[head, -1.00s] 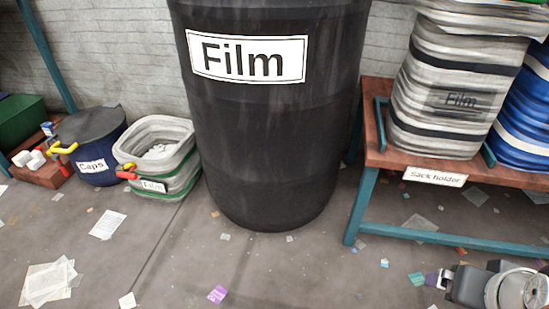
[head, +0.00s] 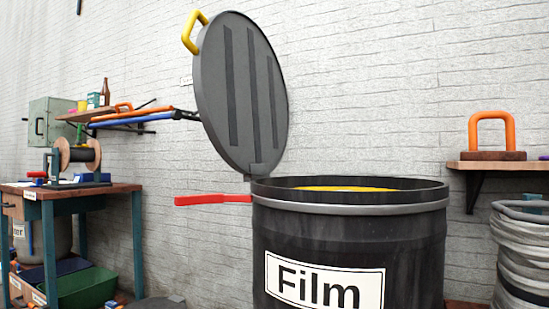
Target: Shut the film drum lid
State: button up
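The film drum (head: 347,245) is a black drum with a white "Film" label (head: 325,285) and a grey band below its rim. Its lid (head: 240,95) is a grey disc with darker strips, standing open, nearly upright, hinged at the drum's left rim. A yellow handle (head: 194,32) sits at the lid's upper edge. A red lever (head: 213,200) sticks out left from the drum's rim. Something yellow (head: 345,189) shows just inside the drum's mouth. My gripper is not in view.
At left stands a workbench (head: 85,189) with a spool (head: 77,154). At right, a shelf (head: 505,165) bears an orange handle (head: 492,130) above a stack of grey bags (head: 522,250).

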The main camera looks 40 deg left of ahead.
aim_at(241, 97)
jog(key=u, duration=1.75)
